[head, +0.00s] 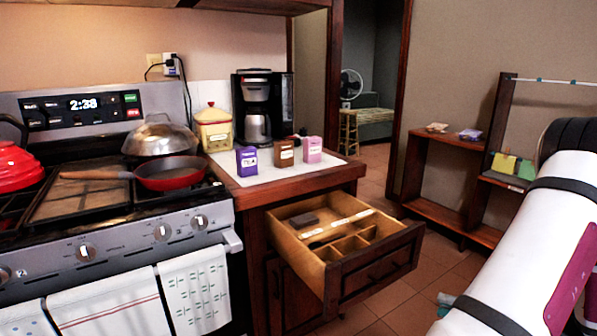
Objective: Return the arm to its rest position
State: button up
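My arm shows as a large white link with black bands at the lower right of the head view. Its end is outside the picture, so my gripper is not seen, and neither is anything it may hold.
An open wooden drawer (372,272) juts out from the counter (232,188), near my arm's left side. The stove (130,245) stands at the left with a red pan (170,174) on it. A low shelf (432,206) stands against the right wall. Tiled floor (398,312) shows between drawer and arm.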

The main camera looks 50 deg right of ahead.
jog(key=w+a+r+n+g+y, duration=0.2)
jog(key=w+a+r+n+y, duration=0.15)
jog(key=w+n, duration=0.2)
jog(key=w+a+r+n+g+y, duration=0.1)
jog(key=w+a+r+n+y, duration=0.25)
jog(key=w+a+n, duration=0.2)
jog(key=w+a+r+n+g, duration=0.1)
jog(key=a+r+n+g, duration=0.25)
jog(key=a+n, duration=0.4)
jog(key=w+a+r+n+g, duration=0.2)
jog(key=a+n+g, duration=0.2)
jog(key=a+n, duration=0.4)
jog(key=w+a+r+n+g, duration=0.1)
jog(key=a+r+n+g, duration=0.25)
jog(key=a+n, duration=0.4)
jog(key=s+a+n+h, duration=0.7)
jog(key=s+n+h, duration=0.15)
jog(key=n, duration=0.85)
notch_tip(320, 180, up, 22)
jog(key=t+p, duration=0.3)
jog(key=p, duration=1.6)
jog(key=shift+a+f+y+p, duration=0.15)
jog(key=shift+y+p, duration=0.25)
jog(key=shift+y, duration=0.05)
